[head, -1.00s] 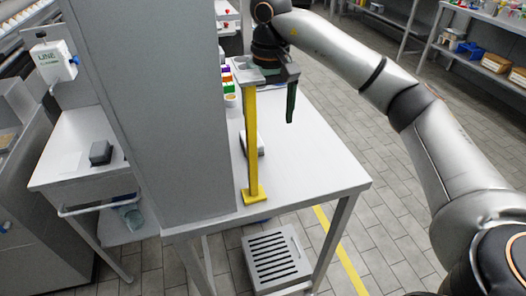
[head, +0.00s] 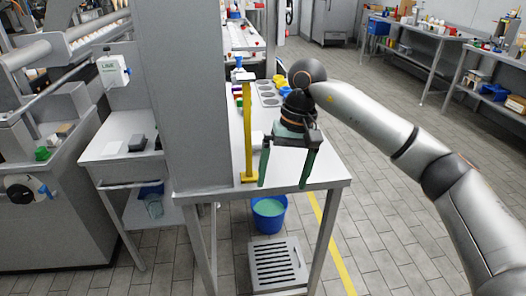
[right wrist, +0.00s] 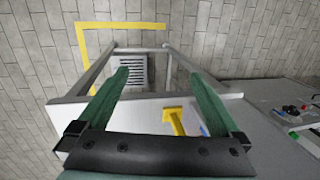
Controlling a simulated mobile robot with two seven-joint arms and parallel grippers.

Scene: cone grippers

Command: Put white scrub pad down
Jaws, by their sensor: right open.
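My right gripper (head: 284,184) hangs over the front of the grey-white table (head: 310,172), its two green fingers spread wide and pointing down. In the right wrist view, the gap between its fingers (right wrist: 158,75) is empty. A flat white piece, possibly the white scrub pad (head: 111,148), lies on the side counter at left, beside a dark grey block (head: 137,142). It is well away from my right gripper. A small white object (head: 257,137) sits on the table behind the yellow post; I cannot tell what it is. My left gripper is not in view.
A yellow post (head: 248,135) stands on the table, left of my right gripper, beside a tall grey column (head: 195,95). The table's right front corner is clear.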

